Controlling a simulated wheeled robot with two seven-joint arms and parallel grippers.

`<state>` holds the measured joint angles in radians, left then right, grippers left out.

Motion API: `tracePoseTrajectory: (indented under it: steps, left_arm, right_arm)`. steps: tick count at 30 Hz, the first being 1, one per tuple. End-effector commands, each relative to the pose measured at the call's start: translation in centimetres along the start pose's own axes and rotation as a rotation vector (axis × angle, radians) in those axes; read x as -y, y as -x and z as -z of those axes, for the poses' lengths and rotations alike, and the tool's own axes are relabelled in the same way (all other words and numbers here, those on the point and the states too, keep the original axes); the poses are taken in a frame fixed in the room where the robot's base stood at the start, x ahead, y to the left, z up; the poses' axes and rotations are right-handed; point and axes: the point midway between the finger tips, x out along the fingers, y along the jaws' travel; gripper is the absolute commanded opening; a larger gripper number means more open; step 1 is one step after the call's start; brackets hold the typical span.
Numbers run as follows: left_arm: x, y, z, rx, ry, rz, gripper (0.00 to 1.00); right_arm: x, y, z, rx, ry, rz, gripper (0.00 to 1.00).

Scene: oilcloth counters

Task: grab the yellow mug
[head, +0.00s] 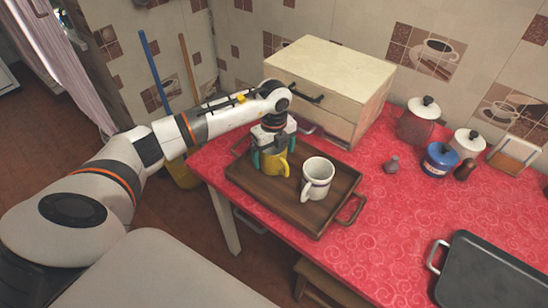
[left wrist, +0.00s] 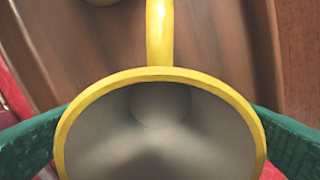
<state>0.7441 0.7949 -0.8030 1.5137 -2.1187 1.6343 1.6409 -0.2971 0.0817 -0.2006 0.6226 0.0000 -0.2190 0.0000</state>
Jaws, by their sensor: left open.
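The yellow mug (head: 272,162) stands on a wooden tray (head: 250,185) on the red counter, its handle toward the front right. In the left wrist view the mug's yellow rim (left wrist: 160,73) and grey inside fill the lower middle, with the handle at the top. My left gripper (head: 270,158) is over the mug from above, fingers on either side of it. The green finger pads show left (left wrist: 35,140) and right (left wrist: 290,140) of the rim. The jaws are open; whether a pad touches the mug cannot be told. My right gripper is out of view.
A white mug (head: 317,178) stands close to the right of the yellow mug on the same tray. A wooden drawer box (head: 335,75) is just behind. Canisters (head: 440,158) and a dark pan (head: 490,272) are farther right. The counter's middle right is clear.

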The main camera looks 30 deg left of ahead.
Motion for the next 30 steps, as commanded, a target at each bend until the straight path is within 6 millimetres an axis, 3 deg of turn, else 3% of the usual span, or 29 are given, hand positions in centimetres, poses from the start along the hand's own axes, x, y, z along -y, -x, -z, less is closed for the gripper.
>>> tracePoseTrajectory:
  steps: [2, 13, 22, 30]
  left_arm:
    - [0.0, 0.0, 0.0, 0.000, 0.000, 0.000, 0.95]
    - [-0.1, 0.1, 0.0, 0.000, 0.000, -0.002, 0.38]
    - [-0.1, 0.9, 0.1, -0.001, 0.000, -0.004, 0.38]
    - [-0.1, 6.0, 0.1, -0.003, -0.001, -0.007, 0.38]
  right_arm:
    - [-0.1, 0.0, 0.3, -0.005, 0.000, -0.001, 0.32]
    - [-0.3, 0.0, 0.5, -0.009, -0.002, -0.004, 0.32]
    - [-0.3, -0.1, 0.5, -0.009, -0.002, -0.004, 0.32]
    - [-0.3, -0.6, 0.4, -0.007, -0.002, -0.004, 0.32]
